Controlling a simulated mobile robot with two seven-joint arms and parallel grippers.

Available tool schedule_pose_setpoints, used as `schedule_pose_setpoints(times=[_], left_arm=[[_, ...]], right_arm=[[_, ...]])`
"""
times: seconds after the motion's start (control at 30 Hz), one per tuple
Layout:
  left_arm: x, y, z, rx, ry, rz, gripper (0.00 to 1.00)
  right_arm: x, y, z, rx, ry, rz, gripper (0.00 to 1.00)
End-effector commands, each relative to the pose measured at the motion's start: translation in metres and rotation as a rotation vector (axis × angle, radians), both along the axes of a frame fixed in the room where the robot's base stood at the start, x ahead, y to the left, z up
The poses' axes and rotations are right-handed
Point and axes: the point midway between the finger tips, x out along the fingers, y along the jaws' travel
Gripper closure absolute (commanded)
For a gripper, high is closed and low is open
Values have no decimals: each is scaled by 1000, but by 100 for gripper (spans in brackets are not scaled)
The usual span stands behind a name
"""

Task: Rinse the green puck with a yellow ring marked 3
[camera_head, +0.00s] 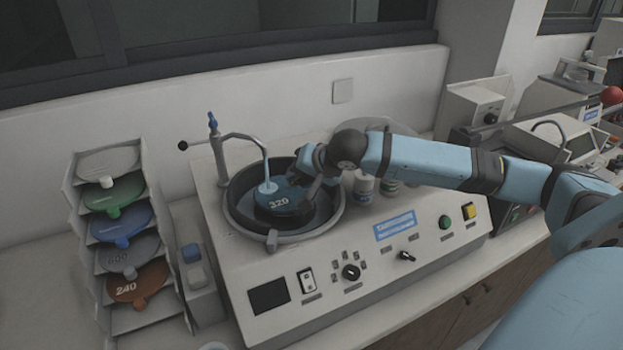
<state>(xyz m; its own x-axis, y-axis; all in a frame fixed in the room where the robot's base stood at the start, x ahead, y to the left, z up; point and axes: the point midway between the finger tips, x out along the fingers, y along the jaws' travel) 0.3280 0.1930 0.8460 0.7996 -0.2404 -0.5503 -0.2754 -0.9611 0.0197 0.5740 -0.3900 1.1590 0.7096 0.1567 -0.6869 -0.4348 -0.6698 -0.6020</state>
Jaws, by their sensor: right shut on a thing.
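My right gripper (306,178) reaches in from the right, low over the round black bowl (236,183) of the grinding machine. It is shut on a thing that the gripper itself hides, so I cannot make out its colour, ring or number. A thin bent tap (245,137) stands behind the bowl. Pale blue water (267,170) falls from its spout onto the dark blue disc marked 320 (279,203), left of the gripper. I cannot tell whether the water touches the held thing. The green puck with a yellow ring does not show. My left gripper is not in view.
A rack (88,262) of coloured discs stands at the left. The front panel carries a screen (269,295), knobs, a green button (445,222) and a yellow button (470,211).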

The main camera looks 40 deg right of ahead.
Motion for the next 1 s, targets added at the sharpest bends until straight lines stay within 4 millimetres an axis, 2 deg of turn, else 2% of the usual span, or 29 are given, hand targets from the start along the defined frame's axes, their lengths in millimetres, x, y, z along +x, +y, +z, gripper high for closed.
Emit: schedule_pose_setpoints(times=[0.2, 0.6, 1.0], left_arm=[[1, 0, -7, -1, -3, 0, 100], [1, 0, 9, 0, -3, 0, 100], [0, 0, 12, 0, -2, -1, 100]], right_arm=[[21, 9, -6, 2, -1, 0, 91], [55, 22, -13, 2, 0, -1, 91], [66, 26, -18, 0, 0, 0, 91]])
